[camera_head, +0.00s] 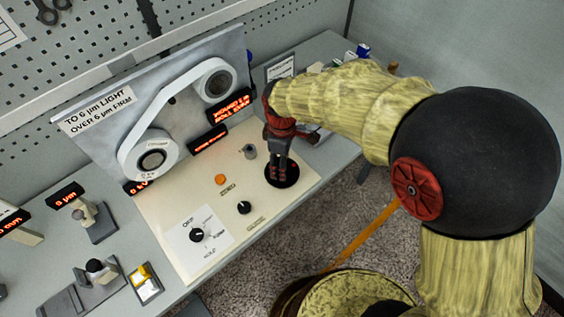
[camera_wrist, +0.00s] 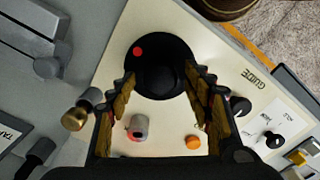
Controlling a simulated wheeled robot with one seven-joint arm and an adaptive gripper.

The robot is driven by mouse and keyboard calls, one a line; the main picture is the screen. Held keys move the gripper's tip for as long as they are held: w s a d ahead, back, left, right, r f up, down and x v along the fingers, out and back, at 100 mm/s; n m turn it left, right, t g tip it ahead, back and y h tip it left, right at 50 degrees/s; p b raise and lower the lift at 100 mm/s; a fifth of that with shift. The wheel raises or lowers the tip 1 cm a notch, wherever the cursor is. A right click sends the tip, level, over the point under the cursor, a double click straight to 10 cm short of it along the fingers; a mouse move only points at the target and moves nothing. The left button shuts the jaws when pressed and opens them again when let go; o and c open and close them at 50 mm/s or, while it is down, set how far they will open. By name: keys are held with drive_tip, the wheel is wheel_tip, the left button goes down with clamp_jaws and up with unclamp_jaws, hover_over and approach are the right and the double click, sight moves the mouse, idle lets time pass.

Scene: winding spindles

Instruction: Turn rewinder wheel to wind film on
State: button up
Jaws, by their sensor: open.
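The rewinder wheel is a black disc (camera_head: 291,180) on the right part of the cream control panel. In the wrist view the wheel (camera_wrist: 178,50) has a red dot near its upper left edge and a dark raised middle. My gripper (camera_head: 279,154) points down over the wheel. In the wrist view its fingers (camera_wrist: 160,85) are spread, with the wheel's near part between and just beyond the tips. I cannot tell whether they touch it. Two white film rolls, one lower left (camera_head: 141,164) and one upper right (camera_head: 204,91), sit on the upright grey plate, joined by a white strip.
The panel also bears a grey knob (camera_head: 250,152), an orange button (camera_head: 220,179), a black knob (camera_head: 244,208) and a dial marked OFF (camera_head: 197,235). A sign (camera_head: 97,107) reads "TO 6 µm LIGHT OVER 6 µm FIRM". Small stands (camera_head: 98,226) occupy the bench's left.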

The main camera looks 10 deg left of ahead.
drive_tip(key=c, duration=1.2)
drive_tip(key=shift+o, duration=0.2)
